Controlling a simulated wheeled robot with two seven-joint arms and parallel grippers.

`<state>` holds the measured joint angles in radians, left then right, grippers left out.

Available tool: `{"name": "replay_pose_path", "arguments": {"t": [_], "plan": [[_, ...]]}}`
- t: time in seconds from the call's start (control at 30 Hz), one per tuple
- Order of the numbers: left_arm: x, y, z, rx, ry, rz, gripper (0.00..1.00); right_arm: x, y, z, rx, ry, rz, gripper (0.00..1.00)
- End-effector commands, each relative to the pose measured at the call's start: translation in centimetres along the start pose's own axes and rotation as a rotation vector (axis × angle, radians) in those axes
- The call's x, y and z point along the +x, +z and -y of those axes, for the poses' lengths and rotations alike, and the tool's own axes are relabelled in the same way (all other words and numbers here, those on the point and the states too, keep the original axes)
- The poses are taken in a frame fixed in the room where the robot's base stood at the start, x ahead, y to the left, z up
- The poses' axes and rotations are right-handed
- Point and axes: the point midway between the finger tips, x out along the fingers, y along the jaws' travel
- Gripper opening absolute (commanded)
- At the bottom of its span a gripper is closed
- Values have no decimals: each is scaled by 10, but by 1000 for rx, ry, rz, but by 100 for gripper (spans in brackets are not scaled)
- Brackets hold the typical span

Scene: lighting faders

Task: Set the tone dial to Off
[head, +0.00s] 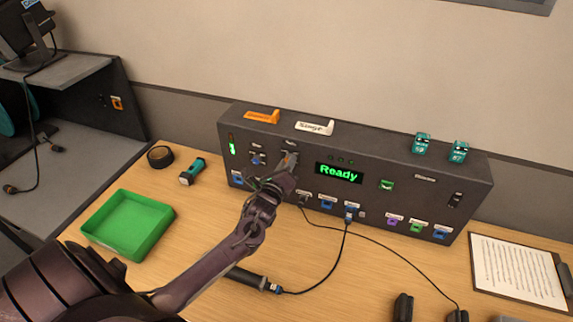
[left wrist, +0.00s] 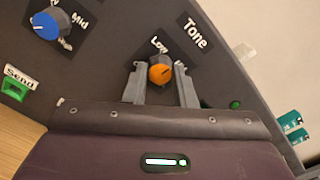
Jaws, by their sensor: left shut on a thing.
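The tone dial (left wrist: 160,70) is a small knob with an orange cap, below a "Tone" label (left wrist: 195,33) in the left wrist view. A marking that looks like "Low" shows just above it. My left gripper (left wrist: 160,78) has a finger on each side of the dial and is shut on it. In the head view my left gripper (head: 287,165) reaches the front of the dark panel (head: 400,200), and the dial is mostly hidden there. Any "Off" marking is hidden or too small to read.
A blue "Mid" dial (left wrist: 46,25) sits beside the tone dial. A lit "Ready" display (head: 339,173) is to the right of my gripper.

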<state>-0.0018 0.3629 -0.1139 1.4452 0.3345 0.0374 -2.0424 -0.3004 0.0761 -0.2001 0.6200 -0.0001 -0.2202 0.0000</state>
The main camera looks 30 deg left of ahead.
Motion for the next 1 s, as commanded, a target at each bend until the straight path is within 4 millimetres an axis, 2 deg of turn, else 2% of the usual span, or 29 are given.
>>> {"name": "replay_pose_path", "arguments": {"t": [0.37, 1.0], "plan": [[0, 0, -1, -195, 1, 0, 1, 2, 1, -1, 0, 1, 1, 36], [0, 0, -1, -800, 2, 1, 1, 6, 2, -4, -2, 5, 1, 36]]}}
